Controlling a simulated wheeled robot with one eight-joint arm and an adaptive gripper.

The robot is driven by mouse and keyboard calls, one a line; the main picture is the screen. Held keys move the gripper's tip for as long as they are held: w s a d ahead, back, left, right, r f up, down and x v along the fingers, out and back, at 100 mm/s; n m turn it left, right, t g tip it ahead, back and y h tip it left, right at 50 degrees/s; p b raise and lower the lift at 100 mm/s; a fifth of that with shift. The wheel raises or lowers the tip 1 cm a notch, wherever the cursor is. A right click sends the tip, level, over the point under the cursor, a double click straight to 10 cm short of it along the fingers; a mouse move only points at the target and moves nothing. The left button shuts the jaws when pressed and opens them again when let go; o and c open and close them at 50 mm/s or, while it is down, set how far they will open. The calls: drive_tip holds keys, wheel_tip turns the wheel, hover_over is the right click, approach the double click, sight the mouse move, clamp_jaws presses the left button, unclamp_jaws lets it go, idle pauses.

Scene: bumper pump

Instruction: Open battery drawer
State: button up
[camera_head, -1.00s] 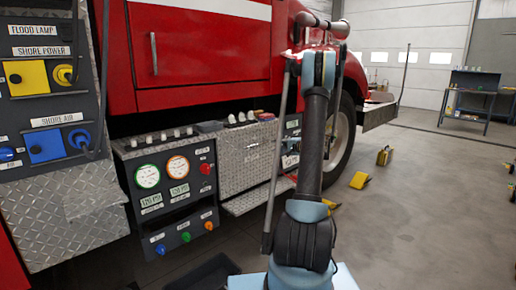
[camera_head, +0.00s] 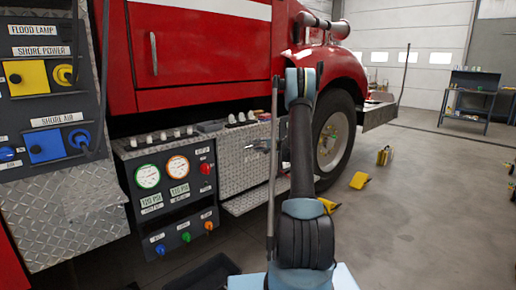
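A silver diamond-plate front (camera_head: 233,174), which looks like the battery drawer, sits low on the red truck between the gauge panel and the front wheel. It looks shut, and no gap shows around it. My arm hides the right edge of the front, and any handle there is not clear.
The gauge panel (camera_head: 174,190) with dials and coloured knobs stands left of the diamond-plate front. A diamond-plate step (camera_head: 245,201) juts out below it. The front wheel (camera_head: 334,140) is to the right.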

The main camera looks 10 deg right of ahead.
drive_tip(key=shift+w+a+f, duration=0.1)
drive_tip(key=shift+w+a, duration=0.2)
drive_tip(key=shift+w, duration=0.1)
clamp_jaws()
